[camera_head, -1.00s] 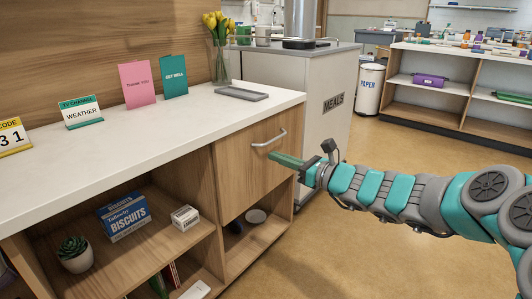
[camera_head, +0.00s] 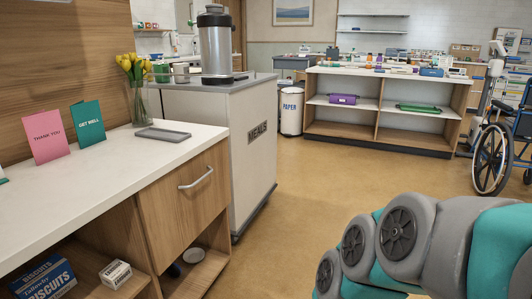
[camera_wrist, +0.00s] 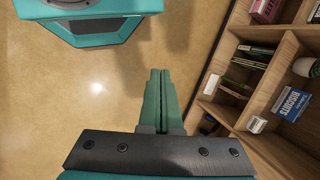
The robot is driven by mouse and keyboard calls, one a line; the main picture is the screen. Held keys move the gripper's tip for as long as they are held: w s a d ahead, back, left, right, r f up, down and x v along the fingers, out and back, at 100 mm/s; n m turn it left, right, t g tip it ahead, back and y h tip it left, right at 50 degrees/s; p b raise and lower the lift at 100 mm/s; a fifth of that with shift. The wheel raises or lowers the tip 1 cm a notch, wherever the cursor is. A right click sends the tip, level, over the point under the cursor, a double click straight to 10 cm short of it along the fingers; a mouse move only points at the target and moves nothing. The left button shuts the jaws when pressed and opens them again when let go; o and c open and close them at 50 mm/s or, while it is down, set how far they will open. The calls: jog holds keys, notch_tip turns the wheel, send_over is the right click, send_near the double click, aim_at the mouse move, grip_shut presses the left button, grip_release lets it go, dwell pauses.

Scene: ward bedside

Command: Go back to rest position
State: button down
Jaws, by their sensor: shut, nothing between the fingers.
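My gripper (camera_wrist: 157,100) shows in the wrist view, with its two green fingers together and nothing between them. It hangs over bare floor, apart from the wooden bedside cabinet (camera_wrist: 215,65) to its right. In the head view the gripper is out of sight. Only my folded arm links show there, at the lower right. The cabinet's closed drawer (camera_head: 186,210) has a metal handle, and the gripper is clear of it.
The counter (camera_head: 100,180) holds cards, a grey tray (camera_head: 167,134) and a vase of yellow flowers (camera_head: 138,95). A meals cart (camera_head: 250,145) stands beyond it. A paper bin (camera_head: 291,112), low shelves (camera_head: 377,125) and a wheelchair (camera_head: 495,160) are farther back. The middle floor is clear.

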jog(key=s+d+n+h, duration=0.1)
jog(key=s+d+h, duration=0.2)
jog(key=d, duration=0.7)
jog(key=shift+s+d+f+h, duration=0.25)
jog(key=shift+s+h, duration=0.05)
jog(key=shift+s, duration=0.75)
